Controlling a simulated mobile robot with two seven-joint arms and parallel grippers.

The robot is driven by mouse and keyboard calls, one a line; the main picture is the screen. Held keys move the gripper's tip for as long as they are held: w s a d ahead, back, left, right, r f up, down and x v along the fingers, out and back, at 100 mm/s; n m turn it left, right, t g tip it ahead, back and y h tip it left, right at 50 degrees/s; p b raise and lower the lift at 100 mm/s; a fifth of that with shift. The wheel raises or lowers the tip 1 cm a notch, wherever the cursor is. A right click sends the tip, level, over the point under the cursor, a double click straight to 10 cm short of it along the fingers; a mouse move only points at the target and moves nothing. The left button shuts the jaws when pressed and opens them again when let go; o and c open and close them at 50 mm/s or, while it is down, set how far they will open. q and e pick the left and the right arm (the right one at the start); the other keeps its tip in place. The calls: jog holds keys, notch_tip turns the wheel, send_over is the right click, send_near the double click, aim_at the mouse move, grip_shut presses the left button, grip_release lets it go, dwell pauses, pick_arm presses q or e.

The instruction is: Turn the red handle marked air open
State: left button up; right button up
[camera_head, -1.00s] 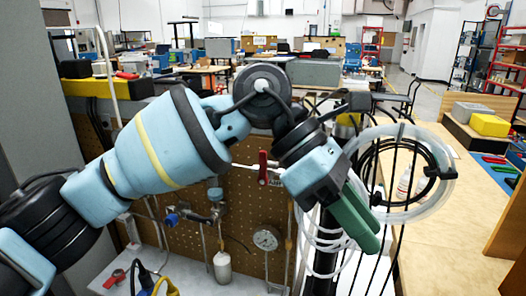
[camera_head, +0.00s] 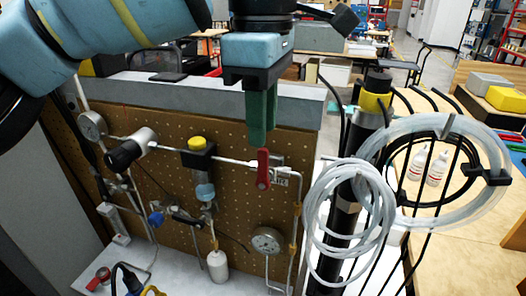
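The red handle (camera_head: 263,170) is on a pipe at the upper right of the brown pegboard panel (camera_head: 110,195). It hangs roughly vertical, with a small, unreadable label beside it. My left gripper (camera_head: 262,138) points down just above the handle. Its green fingers look close together and overlap each other in this view, so the gap between them cannot be judged. The fingertips end near the top of the handle; whether they touch it cannot be told. My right gripper is not in view.
Pipes, a black cylinder (camera_head: 130,150), a yellow-capped valve (camera_head: 197,145) and a gauge (camera_head: 267,241) are on the panel. A black post (camera_head: 345,215) with coiled clear tubing (camera_head: 465,210) stands close on the right. A wooden table (camera_head: 450,240) lies beyond it.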

pick_arm(q)
send_over(263, 190)
jog(key=f, duration=0.5)
jog(key=shift+w+f, duration=0.25)
jog(key=shift+f, duration=0.15)
grip_shut()
